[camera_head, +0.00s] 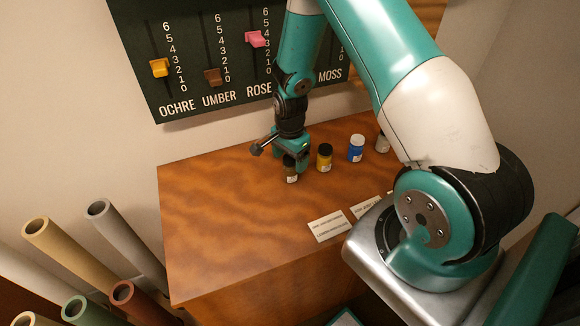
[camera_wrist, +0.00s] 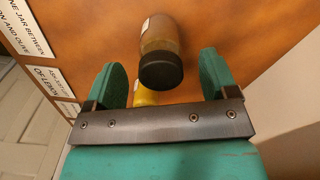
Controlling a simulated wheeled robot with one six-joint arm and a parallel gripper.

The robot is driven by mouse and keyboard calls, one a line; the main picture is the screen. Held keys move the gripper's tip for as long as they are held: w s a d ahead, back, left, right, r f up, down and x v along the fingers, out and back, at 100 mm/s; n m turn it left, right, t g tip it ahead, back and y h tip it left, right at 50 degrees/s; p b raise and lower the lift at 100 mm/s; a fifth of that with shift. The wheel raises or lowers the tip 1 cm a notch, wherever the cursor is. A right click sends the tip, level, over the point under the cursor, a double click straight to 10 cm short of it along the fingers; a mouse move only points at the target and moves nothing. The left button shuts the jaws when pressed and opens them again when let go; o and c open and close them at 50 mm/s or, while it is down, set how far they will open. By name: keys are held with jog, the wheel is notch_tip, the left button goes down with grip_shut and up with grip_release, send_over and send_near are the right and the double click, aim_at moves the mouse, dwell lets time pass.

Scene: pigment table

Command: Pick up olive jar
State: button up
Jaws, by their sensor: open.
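The olive jar (camera_head: 291,178) has a brownish-olive body, a dark cap and a pale label. It stands at the left end of a row of jars on the wooden table, and my gripper (camera_head: 291,160) is right above it, hiding its top. In the wrist view the olive jar (camera_wrist: 161,38) shows cap towards me, its cap between the tips of my open gripper (camera_wrist: 163,68). There is a gap on both sides of the cap, and neither finger touches it. How deep the jar sits between the fingers I cannot tell.
A yellow jar (camera_head: 324,158) stands just right of the olive jar; part of the yellow jar (camera_wrist: 145,97) shows between my fingers. A blue jar (camera_head: 356,149) and a grey-white jar (camera_head: 382,143) follow. Cards (camera_head: 328,226) lie in front. The table's left part (camera_head: 215,220) is clear.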

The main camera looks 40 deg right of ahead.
jog(key=shift+f+p, duration=0.35)
jog(key=shift+f, duration=1.2)
jog(key=c, duration=1)
jog(key=shift+c, duration=0.2)
jog(key=shift+r, duration=0.15)
